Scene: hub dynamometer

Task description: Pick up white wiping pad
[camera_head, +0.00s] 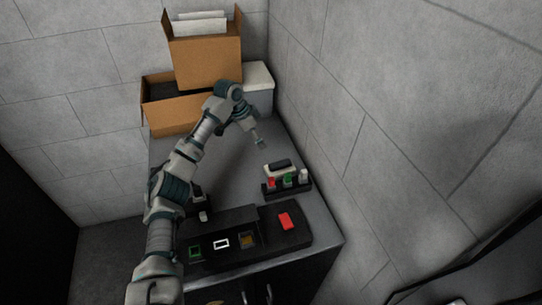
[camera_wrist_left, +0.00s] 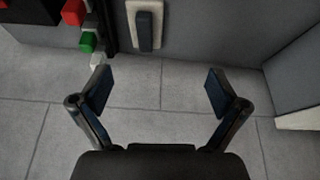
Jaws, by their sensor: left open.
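The white wiping pad (camera_head: 272,171) lies on the grey tabletop (camera_head: 240,178) near the right wall, with a dark block on top of it. In the left wrist view the pad (camera_wrist_left: 158,22) is at the top, left of centre, with the dark block along its middle. My left gripper (camera_head: 261,146) is above the table, a little behind and left of the pad in the head view. In the left wrist view its fingers (camera_wrist_left: 158,88) are wide apart with nothing between them. The pad is beyond the fingertips, apart from them. My right gripper is in neither view.
A black rack (camera_head: 287,190) with red, green and white items stands just in front of the pad. A red block (camera_head: 286,221) lies on a black board farther forward. Cardboard boxes (camera_head: 208,62) and a pale bin (camera_head: 259,88) fill the back. The wall is close on the right.

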